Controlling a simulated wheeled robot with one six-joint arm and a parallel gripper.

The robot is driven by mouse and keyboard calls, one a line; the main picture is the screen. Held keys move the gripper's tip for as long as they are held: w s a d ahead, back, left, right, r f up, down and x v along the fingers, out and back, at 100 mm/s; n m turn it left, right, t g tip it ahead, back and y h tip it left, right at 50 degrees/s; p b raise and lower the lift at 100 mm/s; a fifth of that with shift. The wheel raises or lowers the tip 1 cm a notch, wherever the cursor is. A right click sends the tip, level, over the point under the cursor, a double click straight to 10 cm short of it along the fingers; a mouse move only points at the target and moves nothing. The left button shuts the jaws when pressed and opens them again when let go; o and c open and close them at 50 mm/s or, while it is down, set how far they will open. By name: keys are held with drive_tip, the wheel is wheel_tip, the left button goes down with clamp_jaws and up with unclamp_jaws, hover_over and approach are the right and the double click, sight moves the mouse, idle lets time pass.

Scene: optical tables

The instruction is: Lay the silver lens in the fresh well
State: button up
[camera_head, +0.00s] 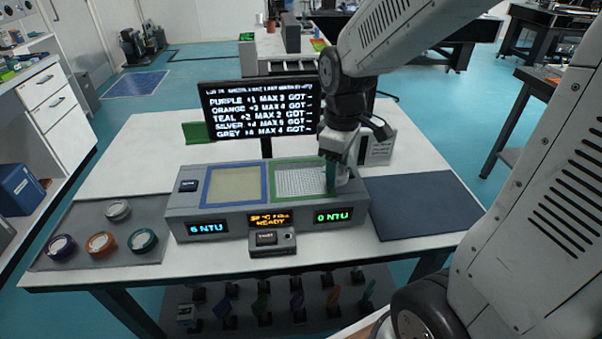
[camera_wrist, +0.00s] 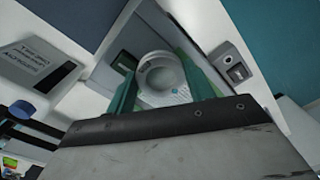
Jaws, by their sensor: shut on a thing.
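My gripper (camera_head: 335,172) is above the right end of the two-well unit (camera_head: 183,232). It is shut on a pale round lens, which I take to be the silver lens (camera_wrist: 161,76); its ring lies between my green fingers in the wrist view. In the head view the lens is partly hidden by my fingers. The right well (camera_head: 297,181) has a green rim and clear contents over a white grid, with a 0 NTU display (camera_head: 333,217) in front. The left well (camera_head: 235,186) has a blue rim and cloudy yellowish contents, with a 6 NTU display (camera_head: 208,228).
A grey tray (camera_head: 85,222) at the left holds a grey lens (camera_head: 118,210), purple lens (camera_head: 61,248), orange lens (camera_head: 101,243) and teal lens (camera_head: 143,241). A screen (camera_head: 258,108) stands behind the unit. A dark mat (camera_head: 425,205) at the right is bare. A small button box (camera_head: 272,242) stands in front.

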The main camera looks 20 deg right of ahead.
hover_over(301, 185)
drive_tip(key=shift+f, duration=2.1)
drive_tip(key=shift+f, duration=0.1)
drive_tip(key=o, duration=1.1)
drive_tip(key=shift+f, duration=0.1)
drive_tip(key=shift+c, duration=0.2)
